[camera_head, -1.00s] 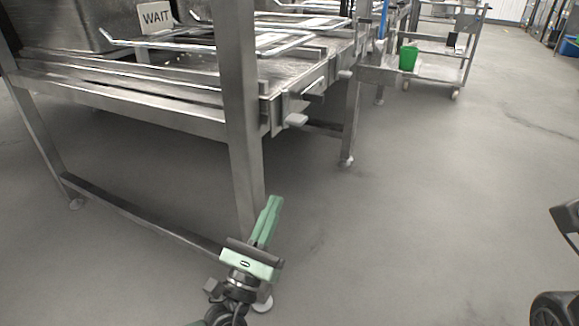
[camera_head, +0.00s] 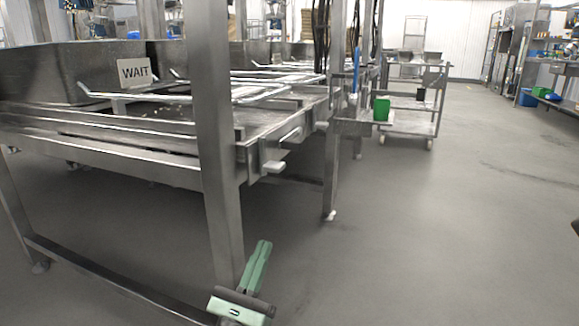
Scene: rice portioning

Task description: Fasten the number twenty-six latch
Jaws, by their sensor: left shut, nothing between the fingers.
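Latch-like metal fittings sit along the right side of the steel table (camera_head: 120,152): a nearer one with a pale handle (camera_head: 273,166) and a farther one (camera_head: 321,126). No number can be read on either, so I cannot tell which is number twenty-six or whether it is fastened. My left gripper (camera_head: 264,245), with green fingers, is shut and empty. In the picture it is low, below the nearer fitting and beside the front table leg, apart from the fittings. My right gripper is not in view.
A "WAIT" sign (camera_head: 134,72) stands on the table among wire handles. The front steel post (camera_head: 212,130) rises near the corner. A cart (camera_head: 408,128) with a green container (camera_head: 381,109) stands behind. The grey floor (camera_head: 420,240) on the right is clear.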

